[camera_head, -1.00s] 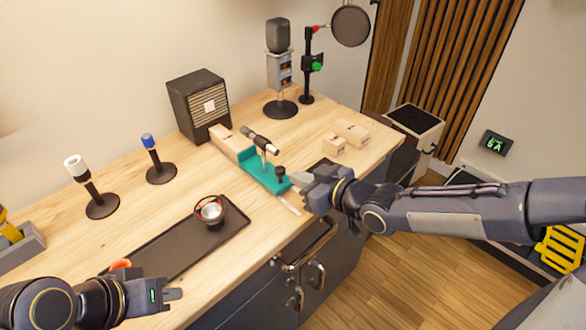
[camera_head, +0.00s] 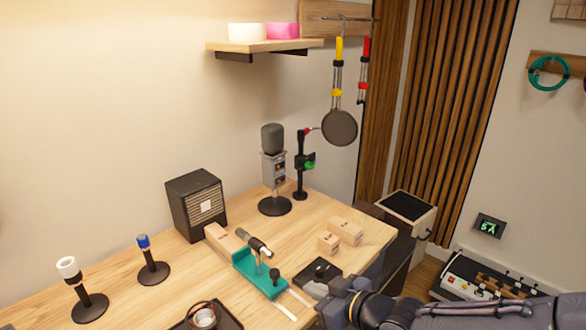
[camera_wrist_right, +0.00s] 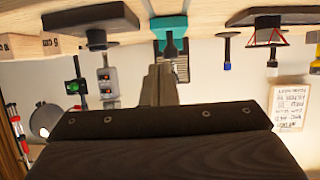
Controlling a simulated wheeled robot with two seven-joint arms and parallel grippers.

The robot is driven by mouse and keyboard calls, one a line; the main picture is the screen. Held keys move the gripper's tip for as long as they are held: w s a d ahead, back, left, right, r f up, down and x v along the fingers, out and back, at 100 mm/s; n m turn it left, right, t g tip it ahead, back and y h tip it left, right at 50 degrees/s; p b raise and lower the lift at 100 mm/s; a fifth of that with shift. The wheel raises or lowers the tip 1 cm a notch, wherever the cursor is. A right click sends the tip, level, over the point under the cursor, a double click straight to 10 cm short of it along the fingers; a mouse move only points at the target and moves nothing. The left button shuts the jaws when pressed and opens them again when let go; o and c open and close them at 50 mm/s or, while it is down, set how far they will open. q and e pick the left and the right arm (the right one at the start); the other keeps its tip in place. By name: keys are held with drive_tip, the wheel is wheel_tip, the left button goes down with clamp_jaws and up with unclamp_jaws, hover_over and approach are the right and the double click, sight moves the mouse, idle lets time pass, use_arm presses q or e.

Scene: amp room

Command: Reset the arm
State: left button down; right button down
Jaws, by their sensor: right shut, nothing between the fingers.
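My right gripper (camera_head: 314,287) is at the lower middle of the head view, near the table's front right edge. Its arm comes in from the bottom right. It is shut and empty, and its fingers (camera_wrist_right: 160,85) also show in the upside-down right wrist view. A teal holder (camera_head: 258,278) with a dark cylindrical piece (camera_head: 254,243) above it is on the table just left of the gripper. A dark block (camera_head: 320,270) lies on the table right behind the gripper. My left gripper is not in view.
Two small wooden blocks (camera_head: 345,231) sit on the table's right part. A black speaker box (camera_head: 196,206), a microphone on a stand (camera_head: 273,170) and two slim stands stand further back and left. A dark tray (camera_head: 225,318) is at the bottom edge.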

drive_tip(key=s+d+m+g+h, duration=0.1)
drive_tip(key=s+d+m+h, duration=0.6)
drive_tip(key=d, duration=0.7)
drive_tip(key=s+d+m+g+y, duration=0.1)
drive_tip(key=s+m+g, duration=0.2)
drive_tip(key=s, duration=1.2)
drive_tip(key=shift+s+r+y, duration=0.25)
drive_tip(key=shift+r+y, duration=0.05)
drive_tip(key=shift+y, duration=0.1)
drive_tip(key=c, duration=2.2)
unclamp_jaws()
